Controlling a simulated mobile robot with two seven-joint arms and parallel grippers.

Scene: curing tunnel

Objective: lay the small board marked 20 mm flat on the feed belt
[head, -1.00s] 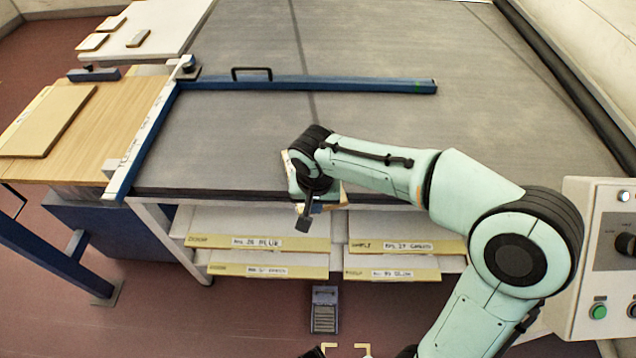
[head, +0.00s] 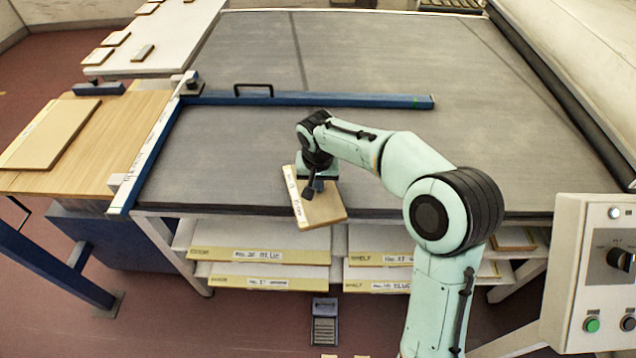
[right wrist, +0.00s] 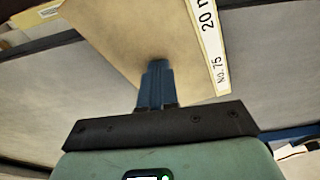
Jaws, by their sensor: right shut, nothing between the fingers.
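The small board (head: 325,207) is tan with a white label strip reading "No. 75" and "20 m…", the end cut off in the right wrist view (right wrist: 135,30). In the head view it overlaps the front edge of the grey feed belt (head: 240,180), its near end beyond that edge. I cannot tell whether it lies flat or is tilted. My right gripper (head: 309,192) is over the board, fingers shut and empty. In the right wrist view the fingertips (right wrist: 157,66) are at the board's face; contact is unclear. My left gripper is out of view.
A blue fence bar (head: 330,100) crosses the belt. A wooden side table (head: 120,140) with a larger board (head: 45,135) is at left. Shelves with labelled boards (head: 265,256) are below the belt's front edge. A control box (head: 590,270) stands at right. Mid-belt is clear.

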